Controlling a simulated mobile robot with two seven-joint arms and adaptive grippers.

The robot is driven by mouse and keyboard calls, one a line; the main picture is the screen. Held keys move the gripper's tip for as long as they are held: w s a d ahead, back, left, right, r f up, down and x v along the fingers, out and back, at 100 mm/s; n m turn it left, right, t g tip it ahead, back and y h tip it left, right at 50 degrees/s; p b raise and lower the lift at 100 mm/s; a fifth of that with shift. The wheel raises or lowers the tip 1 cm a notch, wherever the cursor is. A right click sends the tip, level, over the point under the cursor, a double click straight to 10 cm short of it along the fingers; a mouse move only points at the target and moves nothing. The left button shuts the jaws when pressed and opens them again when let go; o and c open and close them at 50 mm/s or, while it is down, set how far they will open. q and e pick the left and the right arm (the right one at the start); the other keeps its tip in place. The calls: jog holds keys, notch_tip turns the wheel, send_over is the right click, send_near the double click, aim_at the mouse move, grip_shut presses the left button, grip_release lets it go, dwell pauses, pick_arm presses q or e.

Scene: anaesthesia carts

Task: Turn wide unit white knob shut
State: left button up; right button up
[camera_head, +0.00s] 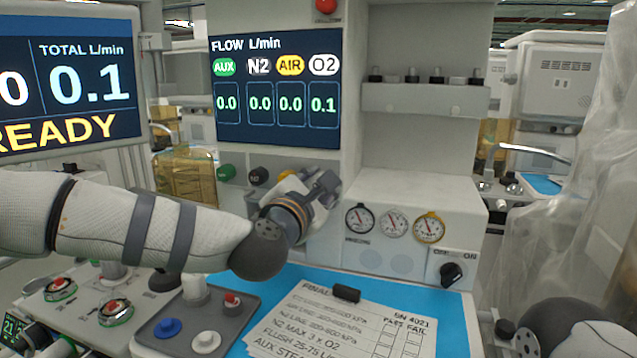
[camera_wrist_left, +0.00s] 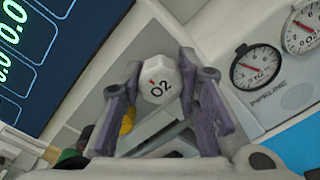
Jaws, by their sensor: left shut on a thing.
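The white knob (camera_wrist_left: 158,84), marked O2 with a small red line, sits on the wide unit below its flow screen (camera_head: 275,87). My left gripper (camera_head: 322,188) reaches in from the left and hides the knob in the head view. In the left wrist view its two fingers (camera_wrist_left: 160,92) are shut on the knob, one on each side. The flow screen reads AUX 0.0, N2 0.0, AIR 0.0 and O2 0.1. My right gripper is not in view; only part of my right arm shows at the lower right.
Green (camera_head: 226,172), black (camera_head: 258,175) and yellow (camera_head: 287,175) knobs sit in a row left of my gripper. Round gauges (camera_head: 394,223) and a black ON switch (camera_head: 452,274) are to its right. A paper checklist (camera_head: 340,325) lies on the blue mat below.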

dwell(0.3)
pick_arm(q)
jog(key=o, duration=0.9)
jog(key=v, duration=1.2)
